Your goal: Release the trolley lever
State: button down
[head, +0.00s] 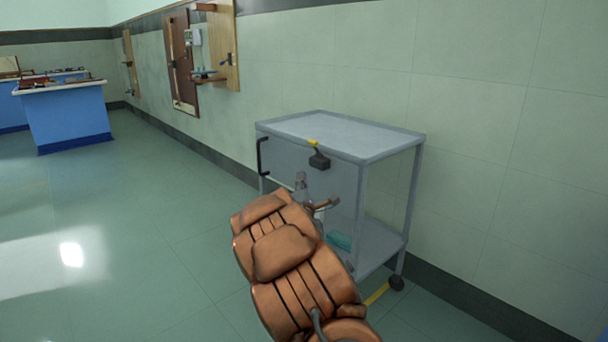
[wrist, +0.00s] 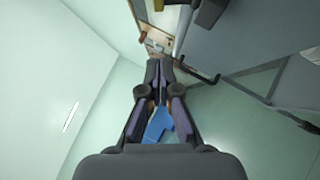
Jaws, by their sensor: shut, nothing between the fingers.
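The grey trolley (head: 345,133) stands against the wall in the head view. Its lever (head: 318,156), a dark block with a yellow end, is on the near side just under the top tray. The lever also shows at the top edge of the wrist view (wrist: 209,12), partly cut off. My gripper (wrist: 161,68) is shut and empty, its fingertips together below the lever in that picture and apart from it. In the head view my gripper (head: 301,182) is mostly hidden behind my copper-coloured arm, in front of the trolley's side panel.
A black handle (head: 262,156) sits on the trolley's left end; it also shows in the wrist view (wrist: 197,72). The trolley's lower shelf (head: 378,243) and a wheel (head: 396,283) are at right. Blue benches (head: 66,120) stand far left. The floor between is clear.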

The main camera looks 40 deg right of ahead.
aim_at(310, 144)
jog(key=w+d+r+b, duration=0.3)
jog(key=w+d+r, duration=0.2)
jog(key=d, duration=0.4)
jog(key=shift+w, duration=0.45)
jog(key=shift+r, duration=0.1)
